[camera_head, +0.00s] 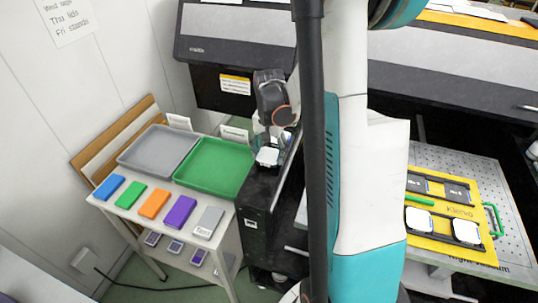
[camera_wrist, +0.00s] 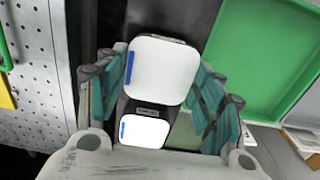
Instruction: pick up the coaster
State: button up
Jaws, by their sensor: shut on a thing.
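A white rounded-square piece with a blue stripe, apparently the coaster (camera_wrist: 163,68), sits between the teal fingers of my gripper (camera_wrist: 160,88) in the wrist view. The fingers are shut on it from both sides. Its face is toward the camera, with a dark edge around it. In the head view my gripper (camera_head: 268,141) points down over the black machine beside the green tray, with a white piece (camera_head: 267,156) at its tips. A smaller white square with a blue stripe (camera_wrist: 143,130) shows below the larger one in the wrist view.
A green tray (camera_head: 214,166) and a grey tray (camera_head: 158,150) lie on the white side table, with several coloured blocks in front. A yellow board (camera_head: 451,212) on a perforated metal bed at right carries dark and white squares. Dark machine bodies stand behind.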

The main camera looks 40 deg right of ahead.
aim_at(270, 155)
notch_tip(270, 155, up, 18)
jog(key=p, duration=0.4)
jog(key=shift+p, duration=0.4)
jog(key=shift+s+d+f, duration=0.1)
